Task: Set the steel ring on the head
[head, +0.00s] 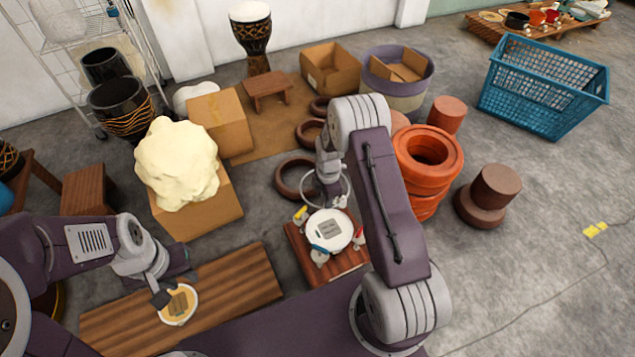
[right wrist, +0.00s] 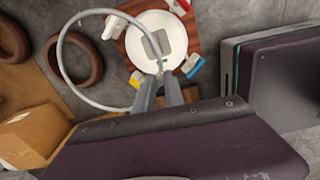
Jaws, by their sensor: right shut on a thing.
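The steel ring (head: 302,197) is a thin grey hoop. My right gripper (head: 336,197) is shut on its edge and holds it over the far side of the round white head (head: 325,228). The right wrist view shows the ring (right wrist: 62,75) reaching out left from my right gripper (right wrist: 162,82), with the white head (right wrist: 172,28) behind the fingertips. The head has a grey patch in its middle and coloured pieces around its rim. My left gripper (head: 162,296) is low at a pale round disc (head: 178,314); its finger gap is unclear.
The head is above a small wooden stand (head: 346,262). A wooden board (head: 238,280) lies front left. Orange rings (head: 428,190) are stacked to the right, and brown rings (head: 288,190) lie behind. A carton with a cream lump (head: 178,165) stands left. Floor at right is largely clear.

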